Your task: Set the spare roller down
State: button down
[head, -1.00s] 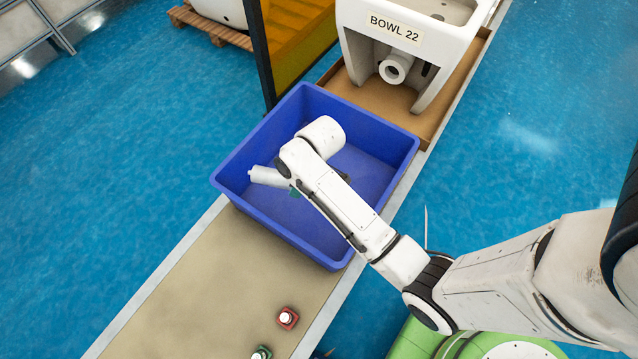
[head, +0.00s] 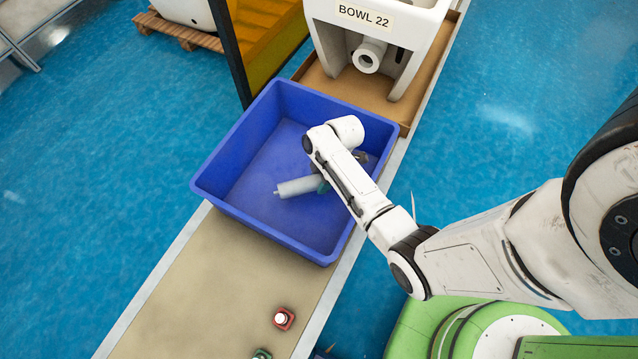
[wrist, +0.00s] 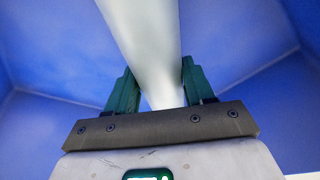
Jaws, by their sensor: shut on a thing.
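The spare roller (head: 297,187) is a pale grey-white cylinder with a small pin at its left end. It shows inside the outline of the blue bin (head: 237,215), and my arm hides its right part. My gripper (head: 324,184) is shut on the roller, with its green fingers partly hidden behind my wrist in the head view. In the wrist view the roller (wrist: 147,45) runs up between the two green fingers of my gripper (wrist: 153,92), with blue bin walls around. I cannot tell whether the roller touches the bin floor.
The bin stands on the beige conveyor (head: 185,290). A white toilet bowl labelled BOWL 22 (head: 366,18) sits on a brown tray (head: 325,86) behind it. A yellow panel (head: 265,40) stands at the back left.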

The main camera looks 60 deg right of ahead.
jog(key=shift+f+b, duration=0.4)
jog(key=shift+f, duration=1.7)
jog(key=shift+c, duration=2.1)
grip_release()
jog(key=shift+f, duration=0.1)
jog(key=p+v, duration=0.2)
jog(key=v, duration=1)
jog(key=shift+a, duration=0.15)
jog(key=s+a+r+m+h, duration=0.1)
jog(key=s+a+r+m, duration=0.4)
jog(key=a, duration=0.2)
jog(key=s+a+r+m+g+h, duration=0.1)
jog(key=s+a+r+m, duration=0.3)
jog(key=a, duration=0.3)
jog(key=shift+s+r+m+h, duration=0.3)
jog(key=shift+s+r+m, duration=0.1)
jog(key=shift+s+r, duration=0.35)
jog(key=shift+s+f, duration=0.1)
